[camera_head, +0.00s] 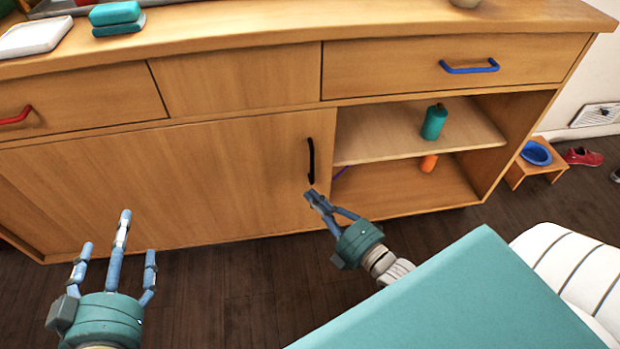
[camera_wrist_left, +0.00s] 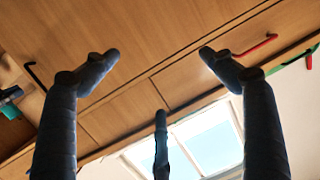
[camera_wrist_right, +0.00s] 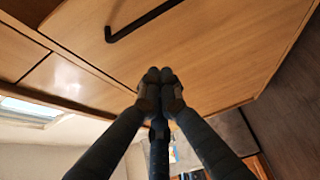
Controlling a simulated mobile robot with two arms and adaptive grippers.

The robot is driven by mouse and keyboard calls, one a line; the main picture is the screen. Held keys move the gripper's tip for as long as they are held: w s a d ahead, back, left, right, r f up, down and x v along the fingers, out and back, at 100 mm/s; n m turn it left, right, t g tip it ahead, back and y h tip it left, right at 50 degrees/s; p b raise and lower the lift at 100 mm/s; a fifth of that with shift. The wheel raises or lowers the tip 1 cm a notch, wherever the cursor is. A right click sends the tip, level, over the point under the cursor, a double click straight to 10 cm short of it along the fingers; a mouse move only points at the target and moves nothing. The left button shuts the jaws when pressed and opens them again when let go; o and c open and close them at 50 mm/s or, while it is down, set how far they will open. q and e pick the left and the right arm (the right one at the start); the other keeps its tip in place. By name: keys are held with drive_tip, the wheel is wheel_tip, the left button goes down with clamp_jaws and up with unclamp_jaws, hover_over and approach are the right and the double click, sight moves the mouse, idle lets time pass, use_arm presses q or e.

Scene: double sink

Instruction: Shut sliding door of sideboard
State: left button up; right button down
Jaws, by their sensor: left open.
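The wooden sliding door (camera_head: 190,185) covers the left part of the sideboard (camera_head: 235,80). Its black handle (camera_head: 311,160) is upright near the door's right edge. The shelves to the right of that edge are open. My right gripper (camera_head: 313,199) is just below the handle, in front of the door. In the right wrist view its fingertips (camera_wrist_right: 160,80) are together, and the handle (camera_wrist_right: 145,20) is outside them. My left gripper (camera_head: 120,242) is open and empty, in front of the door's left part. In the left wrist view its fingers (camera_wrist_left: 160,85) are spread.
Drawers with a red handle (camera_head: 15,115) and a blue handle (camera_head: 469,67) are above. A teal surface (camera_head: 460,300) is at front right. A stool (camera_head: 530,170) stands right.

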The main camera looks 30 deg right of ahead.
use_arm(q)
drive_tip(key=s+d+r+t+h+b, duration=0.1)
drive_tip(key=s+r+t+h+b, duration=0.2)
drive_tip(key=r+t, duration=0.6)
drive_tip(key=shift+s+d+r, duration=0.15)
drive_tip(key=shift+s+r, duration=0.3)
drive_tip(key=shift+r, duration=4.25)
use_arm(e)
drive_tip(key=w+d, duration=0.2)
drive_tip(key=w, duration=0.5)
drive_tip(key=shift+w+d, duration=0.15)
drive_tip(key=shift+w, duration=0.1)
